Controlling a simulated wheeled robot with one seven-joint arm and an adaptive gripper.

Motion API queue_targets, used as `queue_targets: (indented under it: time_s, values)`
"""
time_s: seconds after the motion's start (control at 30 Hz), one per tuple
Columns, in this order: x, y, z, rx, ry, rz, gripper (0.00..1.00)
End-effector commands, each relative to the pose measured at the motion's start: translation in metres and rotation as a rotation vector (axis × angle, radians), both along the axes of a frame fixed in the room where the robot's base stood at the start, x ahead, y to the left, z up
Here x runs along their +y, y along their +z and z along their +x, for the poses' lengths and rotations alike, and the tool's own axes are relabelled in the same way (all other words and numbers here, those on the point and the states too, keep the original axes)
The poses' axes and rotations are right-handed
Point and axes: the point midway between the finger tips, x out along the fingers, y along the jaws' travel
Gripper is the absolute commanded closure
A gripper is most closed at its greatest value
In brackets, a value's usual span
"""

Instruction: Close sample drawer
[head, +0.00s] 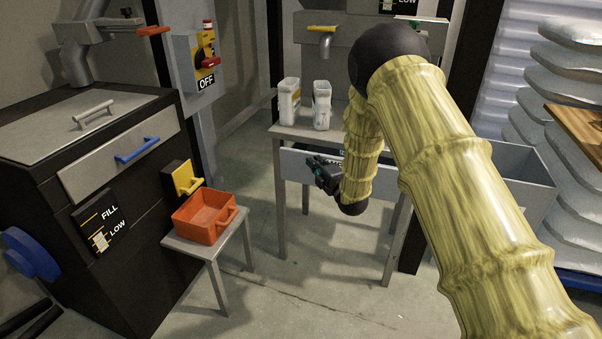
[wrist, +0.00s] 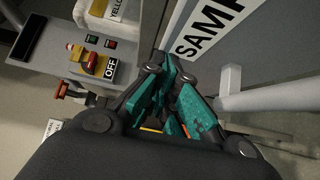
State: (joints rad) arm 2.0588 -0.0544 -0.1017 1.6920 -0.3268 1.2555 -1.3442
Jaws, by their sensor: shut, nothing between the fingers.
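The sample drawer (head: 297,167) is a grey drawer under the edge of a grey table. An open-topped grey box part (head: 537,205) shows to the right of my arm and looks like its pulled-out end, but my arm hides the middle. In the wrist view, a white label reading "SAM" (wrist: 208,37) is on a grey panel, partly cut off. My gripper (head: 322,174) is dark with teal pads, shut and empty, in front of the drawer's left part. It also shows in the wrist view (wrist: 172,112), beside the label panel. I cannot tell whether it touches.
Two white containers (head: 289,100) stand on the table (head: 290,131). A red bin (head: 205,216) sits on a small stand at left, by a dark machine (head: 140,200). A pale bar (wrist: 272,96) lies right of the gripper. Sacks (head: 565,95) are stacked at right. Floor between is clear.

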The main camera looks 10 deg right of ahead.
Motion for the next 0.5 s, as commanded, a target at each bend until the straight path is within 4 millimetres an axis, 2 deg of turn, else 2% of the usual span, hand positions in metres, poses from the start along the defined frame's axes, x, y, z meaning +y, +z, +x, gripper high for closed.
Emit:
queue_targets:
  time_s: [0.2,0.5]
  values:
    - [-0.0085,-0.0003,0.0106,0.000,-0.003,-0.001,1.00]
    - [-0.0079,0.0000,0.0116,0.000,-0.002,-0.001,1.00]
